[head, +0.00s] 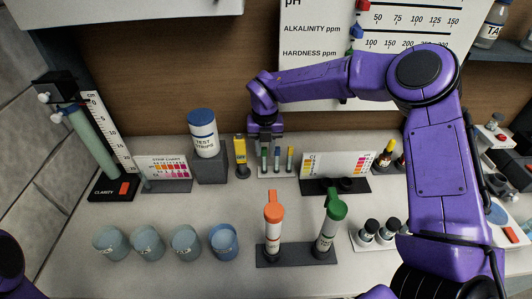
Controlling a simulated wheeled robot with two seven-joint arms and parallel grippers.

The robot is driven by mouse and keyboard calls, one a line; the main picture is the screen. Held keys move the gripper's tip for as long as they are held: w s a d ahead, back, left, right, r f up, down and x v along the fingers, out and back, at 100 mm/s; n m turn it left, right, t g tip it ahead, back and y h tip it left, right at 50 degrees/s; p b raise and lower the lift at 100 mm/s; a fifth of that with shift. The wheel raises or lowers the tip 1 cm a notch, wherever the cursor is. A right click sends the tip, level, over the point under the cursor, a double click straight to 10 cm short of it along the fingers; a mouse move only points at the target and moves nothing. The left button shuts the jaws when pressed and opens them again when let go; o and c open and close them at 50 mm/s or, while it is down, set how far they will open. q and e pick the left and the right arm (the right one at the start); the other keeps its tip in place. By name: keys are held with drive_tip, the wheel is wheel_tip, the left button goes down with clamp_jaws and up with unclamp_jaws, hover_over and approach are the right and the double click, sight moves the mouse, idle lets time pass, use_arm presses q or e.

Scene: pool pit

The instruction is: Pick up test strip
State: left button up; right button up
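A white bottle with a blue cap, labelled TEST STRIPS (203,138), stands on a grey block left of centre. A small white rack (277,174) holds a few thin upright pieces with coloured parts (290,158); I cannot tell whether any is a test strip. My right gripper (265,134) points down just behind and above this rack's left part, right of the bottle. Its fingers are small and dark, so I cannot tell whether they are open or shut. My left gripper is out of view; only a purple arm part shows at bottom left.
A yellow container (240,155) stands close left of the rack. A strip chart (167,167) and a colour chart (340,164) flank it. Blue cups (224,241) and orange- and green-capped bottles (273,228) stand in front. Free counter lies between the rows.

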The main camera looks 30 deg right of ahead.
drive_tip(key=shift+a, duration=0.1)
clamp_jaws()
drive_tip(key=shift+w, duration=0.1)
drive_tip(key=shift+r, duration=0.1)
